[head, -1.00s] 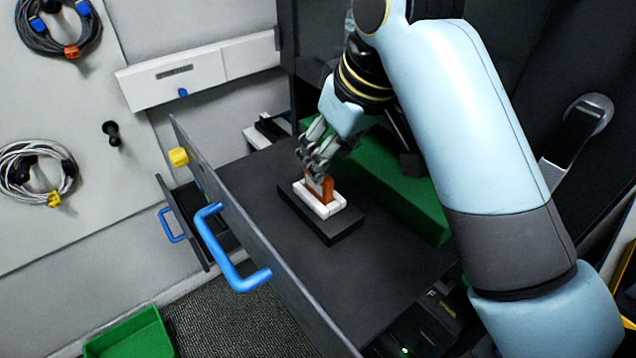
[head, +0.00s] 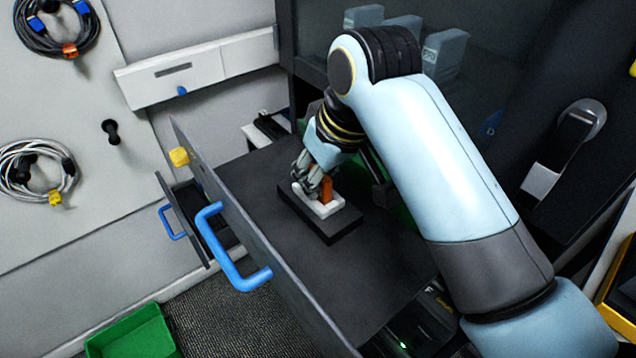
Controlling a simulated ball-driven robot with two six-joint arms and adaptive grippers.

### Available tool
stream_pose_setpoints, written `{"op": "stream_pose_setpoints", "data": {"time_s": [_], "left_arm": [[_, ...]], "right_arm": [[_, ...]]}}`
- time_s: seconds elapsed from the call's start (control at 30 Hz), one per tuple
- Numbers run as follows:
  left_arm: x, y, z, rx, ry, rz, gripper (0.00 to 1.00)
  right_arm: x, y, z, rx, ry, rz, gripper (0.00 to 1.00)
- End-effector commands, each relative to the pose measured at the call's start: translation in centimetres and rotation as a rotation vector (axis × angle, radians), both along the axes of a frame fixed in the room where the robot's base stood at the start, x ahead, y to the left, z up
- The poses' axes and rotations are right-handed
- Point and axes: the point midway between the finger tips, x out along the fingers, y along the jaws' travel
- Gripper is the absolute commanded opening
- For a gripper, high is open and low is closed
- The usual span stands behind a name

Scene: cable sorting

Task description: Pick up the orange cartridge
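The orange cartridge (head: 326,190) stands upright in a white holder (head: 328,210) on a dark block. The block (head: 335,231) rests on the flat dark surface of the open drawer. My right gripper (head: 308,188) points down at the holder, its fingertips low beside the left side of the cartridge and close to the white holder. The fingers overlap in this view, so I cannot tell how far apart they are or whether they touch the cartridge. My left gripper is out of view.
The drawer front (head: 240,225) with a blue handle (head: 230,250) stands to the left of the block. A green piece (head: 399,208) lies behind my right arm. A green bin (head: 132,335) is on the floor. Cable coils hang on the left wall board.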

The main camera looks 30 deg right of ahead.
Motion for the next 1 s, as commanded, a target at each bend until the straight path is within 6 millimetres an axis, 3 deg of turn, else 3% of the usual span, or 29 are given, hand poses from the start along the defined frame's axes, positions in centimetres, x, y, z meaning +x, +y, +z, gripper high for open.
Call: {"op": "stream_pose_setpoints", "data": {"time_s": [0.33,0.7,0.83,1.0], "left_arm": [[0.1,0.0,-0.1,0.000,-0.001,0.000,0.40],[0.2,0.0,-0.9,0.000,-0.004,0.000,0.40],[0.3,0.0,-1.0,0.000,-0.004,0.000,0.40],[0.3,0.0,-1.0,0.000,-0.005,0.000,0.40]], "right_arm": [[0.1,0.0,0.6,0.000,-0.001,0.000,0.00],[0.1,0.0,7.8,0.001,-0.006,0.000,0.00],[0.1,0.0,9.4,0.000,-0.003,0.000,0.00],[0.0,0.0,10.1,0.000,0.000,0.000,0.00]]}}
